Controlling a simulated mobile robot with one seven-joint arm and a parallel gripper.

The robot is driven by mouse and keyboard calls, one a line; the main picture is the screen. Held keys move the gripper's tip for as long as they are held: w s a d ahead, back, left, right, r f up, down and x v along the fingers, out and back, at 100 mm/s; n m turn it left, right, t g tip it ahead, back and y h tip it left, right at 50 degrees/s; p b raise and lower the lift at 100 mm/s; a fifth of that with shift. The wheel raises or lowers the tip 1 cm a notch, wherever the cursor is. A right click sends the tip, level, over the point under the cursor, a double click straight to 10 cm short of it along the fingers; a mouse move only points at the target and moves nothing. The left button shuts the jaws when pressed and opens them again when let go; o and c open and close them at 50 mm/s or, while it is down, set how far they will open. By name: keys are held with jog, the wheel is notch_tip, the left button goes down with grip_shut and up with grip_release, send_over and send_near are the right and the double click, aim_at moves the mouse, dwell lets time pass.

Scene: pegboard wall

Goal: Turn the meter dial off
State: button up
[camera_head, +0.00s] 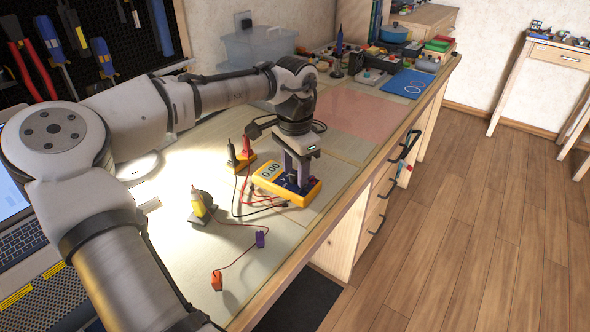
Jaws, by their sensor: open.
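The yellow multimeter (268,172) lies on the workbench, face up, with its display reading 0.00. My gripper (299,184) points down over the dark front face of the meter, where its fingers hide most of the dial area. The jaws are open. I cannot tell whether the fingers touch the dial, nor which way the dial points.
Red and black test leads (246,205) run over the bench left of the meter. The bench's right edge (330,222) is close to the meter.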

jog(key=shift+f, duration=0.1)
grip_shut()
dwell(0.3)
jog(key=shift+p, duration=0.3)
jog(key=shift+r+n+p, duration=0.2)
jog(key=shift+n+p, duration=0.7)
jog(key=shift+p, duration=0.05)
jog(key=shift+n+p, duration=1.2)
jog(key=shift+f+n+p, duration=0.15)
jog(key=shift+n+p, duration=1.65)
jog(key=shift+n, duration=0.5)
